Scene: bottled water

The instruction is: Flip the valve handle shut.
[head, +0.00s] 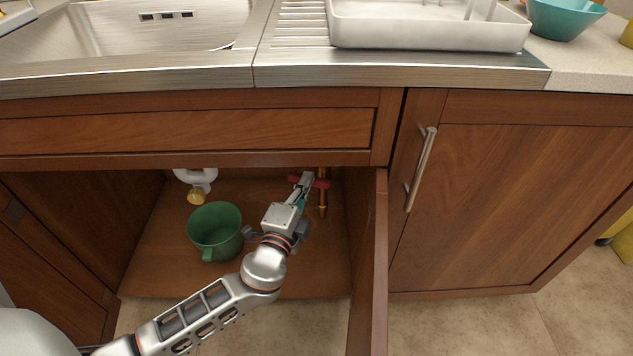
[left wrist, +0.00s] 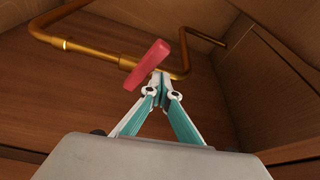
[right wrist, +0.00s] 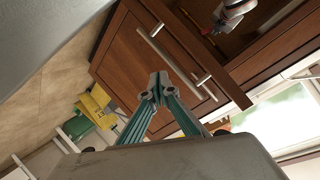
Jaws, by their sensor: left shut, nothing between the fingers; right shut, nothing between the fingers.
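The red valve handle (head: 323,184) is inside the open cabinet under the sink, on a brass pipe (head: 323,205). It lies across the pipe in the head view. In the left wrist view the handle (left wrist: 148,65) slants just ahead of my fingertips. My left gripper (head: 306,178) reaches into the cabinet and is shut and empty. Its tips (left wrist: 161,79) are right at the handle's near side; I cannot tell if they touch it. My right gripper (right wrist: 158,85) is shut and empty, outside the cabinet, and is out of the head view.
A green bucket (head: 215,230) stands on the cabinet floor, left of my left gripper. A white drain pipe (head: 197,179) hangs behind it. The open door (head: 370,270) stands right of my arm. A closed cabinet door (head: 510,200) with a bar handle is further right.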

